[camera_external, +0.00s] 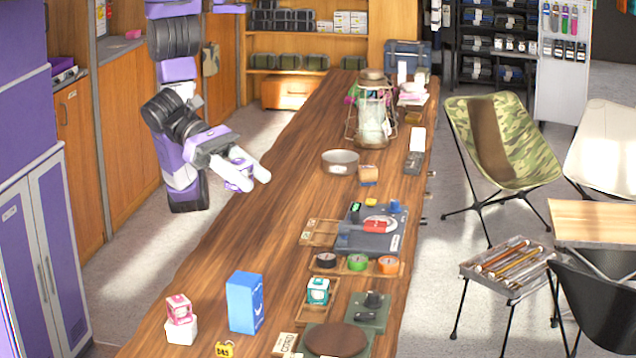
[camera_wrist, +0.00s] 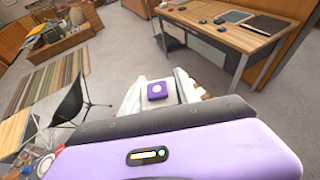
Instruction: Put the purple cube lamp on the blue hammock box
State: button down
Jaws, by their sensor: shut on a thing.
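The purple cube lamp (camera_external: 236,178) is held in my gripper (camera_external: 256,174), above the left edge of the long wooden counter. In the wrist view the purple cube lamp (camera_wrist: 157,90) sits between the two pale fingers of my gripper (camera_wrist: 158,92), a pale round spot on its face. The fingers partly hide it in the outside view. The blue hammock box (camera_external: 245,303) stands upright on the near part of the counter, well apart from my gripper. Its top is bare. It does not show in the wrist view.
A pink cube lamp on a white box (camera_external: 181,330) stands left of the blue box. A teal cube lamp (camera_external: 318,291) is to its right, and a yellow tag-like item (camera_external: 225,349) in front. The counter (camera_external: 235,235) is clear between my gripper and the blue box.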

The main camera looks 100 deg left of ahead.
aim_at(254, 282)
notch_tip(254, 282, down, 20)
jog(key=shift+r+b, duration=0.1)
jog(key=shift+b, duration=1.1)
jog(key=c, duration=0.9)
grip_release()
